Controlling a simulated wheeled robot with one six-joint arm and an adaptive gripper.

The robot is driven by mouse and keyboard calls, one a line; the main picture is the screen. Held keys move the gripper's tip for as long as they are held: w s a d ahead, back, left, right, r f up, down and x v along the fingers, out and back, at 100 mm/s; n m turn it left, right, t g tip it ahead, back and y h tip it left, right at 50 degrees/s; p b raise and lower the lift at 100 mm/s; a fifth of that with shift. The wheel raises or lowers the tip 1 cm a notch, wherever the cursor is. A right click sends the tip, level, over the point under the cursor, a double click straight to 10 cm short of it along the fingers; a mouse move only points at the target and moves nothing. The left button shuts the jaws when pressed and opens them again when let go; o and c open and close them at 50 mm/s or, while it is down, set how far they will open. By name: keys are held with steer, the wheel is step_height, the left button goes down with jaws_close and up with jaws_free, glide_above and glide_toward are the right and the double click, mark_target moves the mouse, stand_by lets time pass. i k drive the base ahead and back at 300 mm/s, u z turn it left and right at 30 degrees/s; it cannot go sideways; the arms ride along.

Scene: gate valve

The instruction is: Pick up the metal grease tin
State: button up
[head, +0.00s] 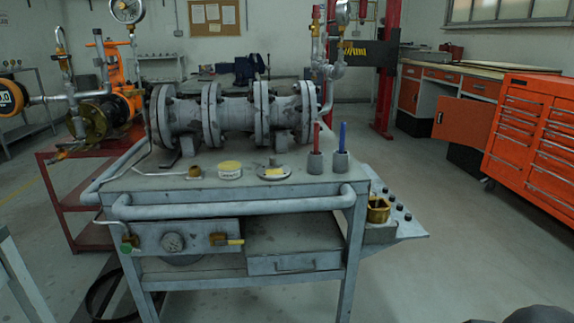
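A small round tin (230,171) with a pale side and a yellowish top stands upright on the grey metal cart (150,180), near its front edge; it looks like the metal grease tin. It sits between a small brass fitting (194,172) on its left and a flat grey flanged disc (272,173) on its right, apart from both. Nothing covers the tin.
A large grey flanged valve body (235,115) fills the cart top behind the tin. Two grey holders with a red handle (316,138) and a blue handle (342,138) stand to the right. A thick rail (235,205) runs along the cart's front. Floor at right is clear.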

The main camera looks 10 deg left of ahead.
mark_target(227, 170)
steer(key=z, duration=0.45)
steer(key=i, duration=1.05)
steer(key=u, duration=2.8)
